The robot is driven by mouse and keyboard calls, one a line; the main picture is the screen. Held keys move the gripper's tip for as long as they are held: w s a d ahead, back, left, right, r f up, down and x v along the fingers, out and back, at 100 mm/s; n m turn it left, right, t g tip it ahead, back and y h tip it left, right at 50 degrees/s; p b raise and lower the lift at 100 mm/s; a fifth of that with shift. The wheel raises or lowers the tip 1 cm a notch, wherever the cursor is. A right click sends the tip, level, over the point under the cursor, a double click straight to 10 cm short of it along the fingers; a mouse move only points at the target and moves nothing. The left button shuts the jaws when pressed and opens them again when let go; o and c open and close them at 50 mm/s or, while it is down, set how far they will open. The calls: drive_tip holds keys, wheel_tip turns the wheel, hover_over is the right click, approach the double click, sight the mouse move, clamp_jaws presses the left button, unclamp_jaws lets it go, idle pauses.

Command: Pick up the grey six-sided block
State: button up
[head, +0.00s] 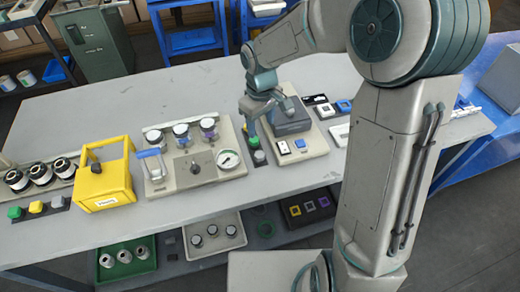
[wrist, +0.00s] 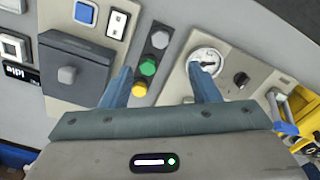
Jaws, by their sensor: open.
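A dark strip (head: 252,134) on the table holds small grey, green and yellow pieces. The grey piece (wrist: 160,40) is at its far end in the wrist view, beyond the green and yellow ones; it also shows in the head view (head: 259,156). It looks roundish, and I cannot count its sides. Another grey block (head: 57,201) sits beside yellow and green ones on a dark strip at the far left of the table. My gripper (wrist: 160,88) is open and empty above the middle strip, which shows between its fingers; it also appears in the head view (head: 262,112).
A dark grey housing (wrist: 75,85) with a knob stands on a pale panel beside my gripper. On the other side is a panel with a gauge (head: 228,159), dial and jars (head: 181,135). A yellow box (head: 104,184) stands farther left. The table's back left is clear.

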hover_over(261, 155)
wheel_tip(261, 155, down, 8)
drive_tip(key=shift+s+a+f, duration=0.1)
drive_tip(key=shift+a+f, duration=0.05)
drive_tip(key=shift+f, duration=0.1)
drive_tip(key=shift+f+p, duration=0.6)
drive_tip(key=shift+f, duration=2.15)
drive_tip(key=c, duration=1)
